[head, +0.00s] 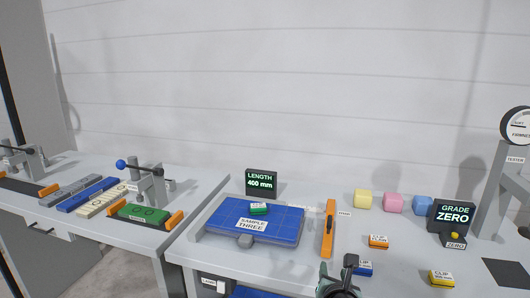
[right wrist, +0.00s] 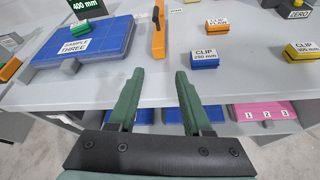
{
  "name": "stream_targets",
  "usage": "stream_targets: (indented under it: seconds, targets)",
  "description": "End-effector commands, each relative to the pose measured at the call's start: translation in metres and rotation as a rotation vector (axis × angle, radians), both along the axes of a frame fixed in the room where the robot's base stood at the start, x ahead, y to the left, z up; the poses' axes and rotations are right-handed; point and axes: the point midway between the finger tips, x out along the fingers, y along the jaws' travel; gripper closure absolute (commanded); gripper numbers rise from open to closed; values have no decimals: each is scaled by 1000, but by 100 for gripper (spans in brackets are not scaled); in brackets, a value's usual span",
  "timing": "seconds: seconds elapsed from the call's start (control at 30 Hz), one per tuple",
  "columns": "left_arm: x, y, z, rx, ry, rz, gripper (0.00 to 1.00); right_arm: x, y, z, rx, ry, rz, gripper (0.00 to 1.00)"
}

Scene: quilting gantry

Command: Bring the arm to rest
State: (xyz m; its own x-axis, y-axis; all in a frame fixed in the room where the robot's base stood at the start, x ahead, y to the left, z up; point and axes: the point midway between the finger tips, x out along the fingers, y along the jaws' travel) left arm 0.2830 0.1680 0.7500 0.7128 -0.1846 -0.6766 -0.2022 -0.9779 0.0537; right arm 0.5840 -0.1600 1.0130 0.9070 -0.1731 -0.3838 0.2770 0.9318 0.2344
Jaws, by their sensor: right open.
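My right gripper (head: 340,284) is at the bottom of the head view, by the front edge of the right table. In the right wrist view its two green fingers (right wrist: 158,100) stand apart with nothing between them. Past the fingertips is the grey tabletop, with a blue clip block (right wrist: 205,58) a little beyond and to the right. That blue clip also shows in the head view (head: 364,268), partly behind the gripper. My left gripper does not show in either view.
A blue mat labelled SAMPLE THREE (head: 270,222) carries a green block (head: 259,208). An orange bar (head: 328,228) stands beside it. An orange clip (head: 378,241) and a yellow clip (head: 440,278) lie to the right. A tester (head: 505,175) stands at far right. Drawers with blue and pink contents sit below.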

Motion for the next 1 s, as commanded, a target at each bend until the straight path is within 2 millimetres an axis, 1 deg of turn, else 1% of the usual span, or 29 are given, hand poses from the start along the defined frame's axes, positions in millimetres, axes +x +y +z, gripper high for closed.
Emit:
stream_targets:
  seconds: [0.03,0.17,0.27,0.3,0.37,0.4,0.47,0.53,0.6,0.67,0.7,0.77,0.8,0.9,1.0]
  targets:
    - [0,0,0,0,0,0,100,-11,8,-24,96,34,-3,50]
    - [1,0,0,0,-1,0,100,-31,24,-60,344,83,-37,50]
    - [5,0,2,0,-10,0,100,-50,36,-88,559,128,-87,50]
    - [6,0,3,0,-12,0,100,-60,40,-101,653,149,-116,50]
    - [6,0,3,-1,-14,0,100,-76,46,-120,807,182,-172,50]
    - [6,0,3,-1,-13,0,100,-87,49,-133,917,205,-218,50]
    - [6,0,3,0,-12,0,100,-106,53,-151,1088,235,-301,50]
    - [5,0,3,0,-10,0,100,-129,55,-172,1287,267,-415,50]
    - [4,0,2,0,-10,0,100,-153,53,-190,1476,289,-545,50]
    - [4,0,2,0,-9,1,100,-174,49,-205,1631,295,-666,50]
    - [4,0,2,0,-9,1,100,-189,45,-214,1731,296,-752,50]
    - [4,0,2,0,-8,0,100,-211,37,-226,1870,284,-883,50]
    - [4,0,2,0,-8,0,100,-224,32,-234,1955,272,-966,50]
    - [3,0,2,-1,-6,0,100,-256,17,-247,2130,223,-1153,50]
    - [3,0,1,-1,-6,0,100,-279,3,-256,2247,171,-1289,50]
